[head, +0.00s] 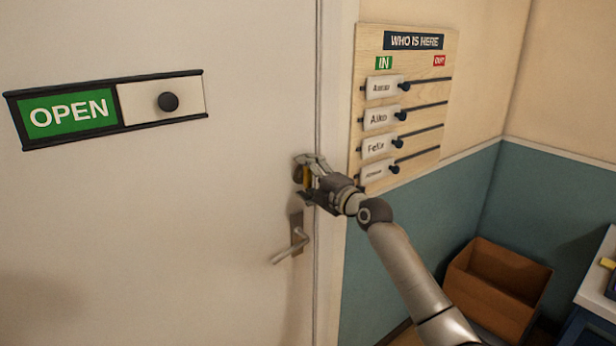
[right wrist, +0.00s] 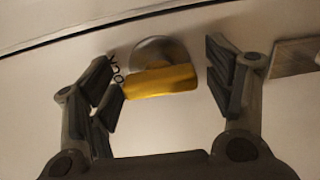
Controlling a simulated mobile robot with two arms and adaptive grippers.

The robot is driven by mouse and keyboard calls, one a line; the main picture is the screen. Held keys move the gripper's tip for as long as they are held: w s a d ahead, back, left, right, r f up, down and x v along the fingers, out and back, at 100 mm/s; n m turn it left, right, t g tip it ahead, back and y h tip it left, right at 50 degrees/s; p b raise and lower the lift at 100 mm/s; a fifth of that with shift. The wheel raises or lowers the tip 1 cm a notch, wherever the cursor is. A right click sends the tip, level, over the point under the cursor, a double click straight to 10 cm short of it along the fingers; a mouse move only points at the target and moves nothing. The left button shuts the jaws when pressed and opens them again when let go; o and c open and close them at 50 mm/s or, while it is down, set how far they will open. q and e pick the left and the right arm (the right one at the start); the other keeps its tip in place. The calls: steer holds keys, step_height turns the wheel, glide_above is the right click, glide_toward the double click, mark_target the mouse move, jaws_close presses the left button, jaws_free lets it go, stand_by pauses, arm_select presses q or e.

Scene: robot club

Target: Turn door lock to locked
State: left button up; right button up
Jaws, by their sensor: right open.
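The door lock shows in the right wrist view as a yellow turn piece (right wrist: 160,81) on a round grey plate (right wrist: 161,52) fixed to the white door (head: 230,180). The turn piece lies nearly level across that picture, slightly tilted. My right gripper (head: 308,176) is at the door's right edge, above the handle, and hides most of the lock in the head view. In the right wrist view the gripper (right wrist: 162,78) is open, with one finger on each side of the turn piece. The left fingers partly cover dark lettering beside the plate. My left gripper is not in view.
The door handle (head: 293,247) sits just below my right gripper. An OPEN sign (head: 73,114) with a black knob (head: 168,102) is on the door. A name board (head: 400,110) with several sliders hangs close right of the gripper. A cardboard box (head: 495,285) stands lower right.

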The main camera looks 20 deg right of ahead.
steer(key=c, duration=1)
steer(key=shift+c, duration=0.2)
